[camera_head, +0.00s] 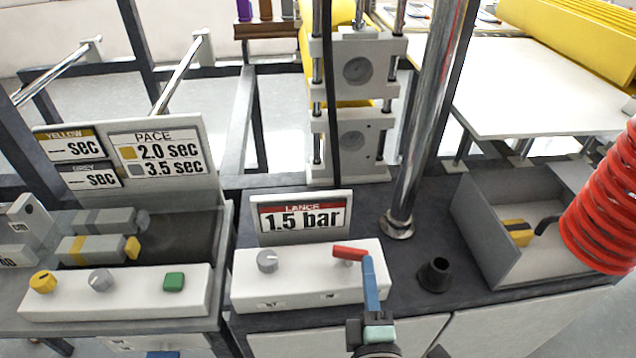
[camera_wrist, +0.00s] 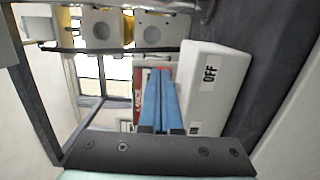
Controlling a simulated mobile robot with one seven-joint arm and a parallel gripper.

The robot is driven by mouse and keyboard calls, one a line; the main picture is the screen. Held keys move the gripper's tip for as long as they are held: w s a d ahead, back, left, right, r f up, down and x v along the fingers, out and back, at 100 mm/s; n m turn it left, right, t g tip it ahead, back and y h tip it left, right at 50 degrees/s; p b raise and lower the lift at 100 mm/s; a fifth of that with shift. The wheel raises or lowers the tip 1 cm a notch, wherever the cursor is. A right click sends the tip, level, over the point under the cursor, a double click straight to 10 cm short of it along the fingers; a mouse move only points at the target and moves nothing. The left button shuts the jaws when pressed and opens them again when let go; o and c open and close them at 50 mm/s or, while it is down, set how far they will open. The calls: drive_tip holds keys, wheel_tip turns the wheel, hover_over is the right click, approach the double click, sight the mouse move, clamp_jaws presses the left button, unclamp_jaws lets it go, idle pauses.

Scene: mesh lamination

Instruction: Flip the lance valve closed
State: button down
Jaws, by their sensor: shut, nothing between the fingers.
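The red lance valve lever (camera_head: 350,252) sits on top of the white control box (camera_head: 300,283), at the box's right end. It lies roughly sideways, with its right end at my gripper. My gripper (camera_head: 367,259) has blue fingers, closed together with nothing held. Their tips are at the lever's right end; whether they touch it is unclear. In the wrist view my gripper (camera_wrist: 160,72) points at a small red patch, and the fingers hide most of the lever. The white box (camera_wrist: 203,85) there carries an OFF label (camera_wrist: 210,75) and a second label, partly hidden.
A sign reading LANCE 1.5 bar (camera_head: 303,218) stands behind the box, with a grey knob (camera_head: 267,261) to its front left. A metal post (camera_head: 410,180), a black cup (camera_head: 435,274) and a grey bin (camera_head: 515,250) with a red coiled hose (camera_head: 603,215) stand to the right.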

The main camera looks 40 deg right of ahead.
drive_tip(key=shift+s+d, duration=0.1)
drive_tip(key=shift+d, duration=0.7)
drive_tip(key=shift+d+r, duration=0.15)
drive_tip(key=shift+d, duration=0.05)
drive_tip(key=shift+s, duration=0.1)
